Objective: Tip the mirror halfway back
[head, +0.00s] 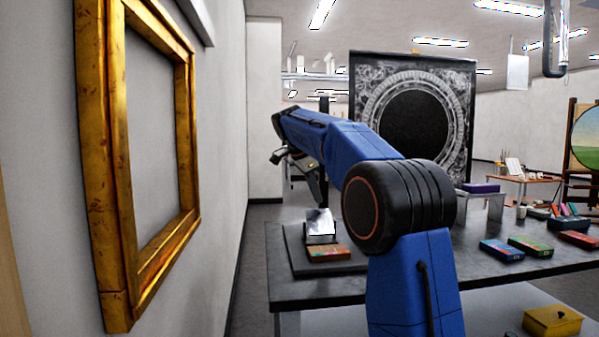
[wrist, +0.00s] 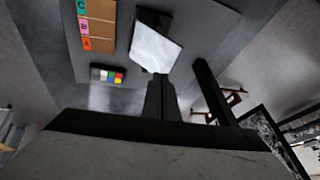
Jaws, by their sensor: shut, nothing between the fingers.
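The mirror (head: 320,222) is a small bright tilted panel with a dark stand, on a dark board on the table. In the wrist view the mirror (wrist: 156,46) is a pale panel with a dark part along its far edge. My gripper (head: 318,190) is above the mirror in the head view, partly hidden by my arm. In the wrist view my gripper (wrist: 160,80) is shut and empty, and its tips appear close to the panel's near edge. I cannot tell whether they touch it.
A brown box with coloured labels (head: 330,253) lies in front of the mirror. A small colour chart (wrist: 107,75) lies nearby in the wrist view. Several coloured boxes stand on the table's right side. A gilt frame (head: 112,170) hangs on the left wall.

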